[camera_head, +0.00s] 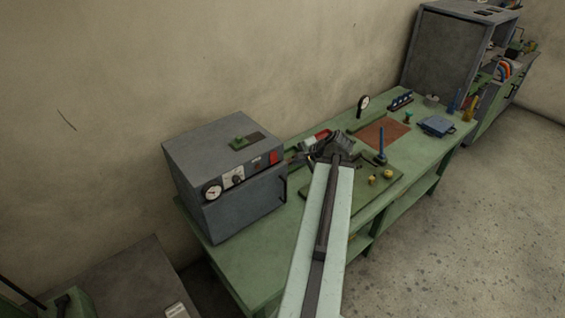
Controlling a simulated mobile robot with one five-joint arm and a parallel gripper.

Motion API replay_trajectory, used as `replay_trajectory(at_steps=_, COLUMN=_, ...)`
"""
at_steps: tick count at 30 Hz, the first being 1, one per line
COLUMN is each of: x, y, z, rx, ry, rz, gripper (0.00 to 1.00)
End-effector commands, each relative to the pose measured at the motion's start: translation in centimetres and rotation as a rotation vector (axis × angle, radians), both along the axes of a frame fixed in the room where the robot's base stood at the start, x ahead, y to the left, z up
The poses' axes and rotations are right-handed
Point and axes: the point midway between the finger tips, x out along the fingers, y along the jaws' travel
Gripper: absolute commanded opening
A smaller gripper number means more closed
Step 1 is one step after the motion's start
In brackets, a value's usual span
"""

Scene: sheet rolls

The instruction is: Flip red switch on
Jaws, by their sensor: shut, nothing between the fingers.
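A grey box-shaped unit (222,172) stands on the near left end of the green workbench. Its front has a round white dial (213,192), a pale panel with a dark knob (236,180), and a red switch (274,157) at the upper right corner. The switch is too small to tell its position. My arm reaches up from the bottom, and its end turns left toward the box. My gripper (296,158) is shut and empty. It is just right of the red switch; I cannot tell whether they touch.
The green workbench (240,262) holds a red-and-white item (320,136) behind my wrist, a board with a blue post (381,146), a brown mat (382,132) and a blue item (437,126). A tall grey cabinet (437,50) stands beyond. Open floor lies right.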

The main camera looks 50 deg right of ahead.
Motion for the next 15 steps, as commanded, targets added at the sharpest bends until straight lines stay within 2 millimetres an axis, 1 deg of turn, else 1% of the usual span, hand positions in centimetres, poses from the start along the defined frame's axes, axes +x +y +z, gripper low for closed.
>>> replay_trajectory(at_steps=5, x=1.6, y=-0.4, z=-2.3, rx=0.0, ry=0.0, rz=0.003, gripper=0.0)
replay_trajectory(at_steps=9, x=3.7, y=-0.9, z=-4.7, rx=-0.001, ry=0.0, rz=0.004, gripper=0.0)
replay_trajectory(at_steps=15, x=6.6, y=-1.6, z=-7.8, rx=0.0, ry=0.0, rz=0.003, gripper=0.0)
